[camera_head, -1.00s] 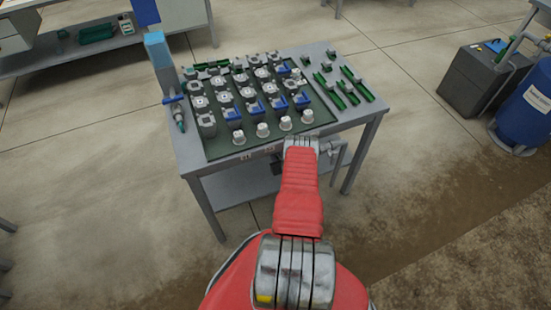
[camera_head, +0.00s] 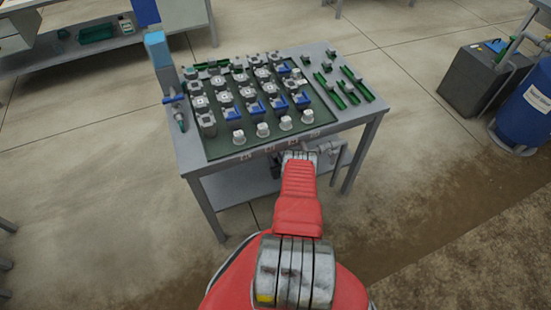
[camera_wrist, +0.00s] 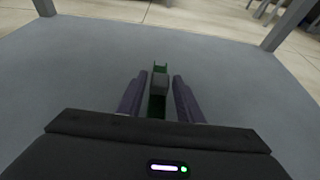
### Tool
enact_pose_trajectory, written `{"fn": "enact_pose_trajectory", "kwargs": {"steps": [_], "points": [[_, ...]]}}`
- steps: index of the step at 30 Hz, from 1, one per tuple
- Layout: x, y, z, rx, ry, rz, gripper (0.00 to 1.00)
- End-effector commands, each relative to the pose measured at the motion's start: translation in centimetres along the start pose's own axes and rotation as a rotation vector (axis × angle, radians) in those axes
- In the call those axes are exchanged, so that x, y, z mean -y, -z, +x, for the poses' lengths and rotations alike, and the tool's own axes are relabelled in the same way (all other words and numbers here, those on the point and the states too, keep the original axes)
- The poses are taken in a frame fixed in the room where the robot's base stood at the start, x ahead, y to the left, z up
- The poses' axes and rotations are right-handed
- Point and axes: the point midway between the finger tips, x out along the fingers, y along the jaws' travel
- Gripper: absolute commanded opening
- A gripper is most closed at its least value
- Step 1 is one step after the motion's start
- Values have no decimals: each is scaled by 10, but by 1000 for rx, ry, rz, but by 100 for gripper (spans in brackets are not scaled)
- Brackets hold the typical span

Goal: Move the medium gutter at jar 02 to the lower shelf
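In the wrist view a short green gutter (camera_wrist: 160,68) with a grey block (camera_wrist: 160,85) on it lies between the two fingers of my gripper (camera_wrist: 160,77). A narrow gap shows on each side of the block, so my gripper looks open around it. The gutter is over the grey lower shelf (camera_wrist: 85,85); it looks to be on it or just above, and I cannot tell which. In the head view the lower shelf (camera_head: 235,186) shows under the table, while my arm and the table's front edge hide the gutter and most of my gripper.
The table top (camera_head: 190,150) above carries a dark green tray (camera_head: 220,152) with several grey and blue fittings and white caps. More green gutters (camera_head: 338,95) lie at its right. Table legs (camera_head: 206,208) bound the shelf. The shelf around the gutter looks clear.

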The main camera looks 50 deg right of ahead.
Motion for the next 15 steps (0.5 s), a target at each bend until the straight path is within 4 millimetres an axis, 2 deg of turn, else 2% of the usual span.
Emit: {"fn": "enact_pose_trajectory", "kwargs": {"steps": [3,15], "points": [[0,0,0,0,0,0,42],[0,-2,-2,-1,0,1,42]]}}
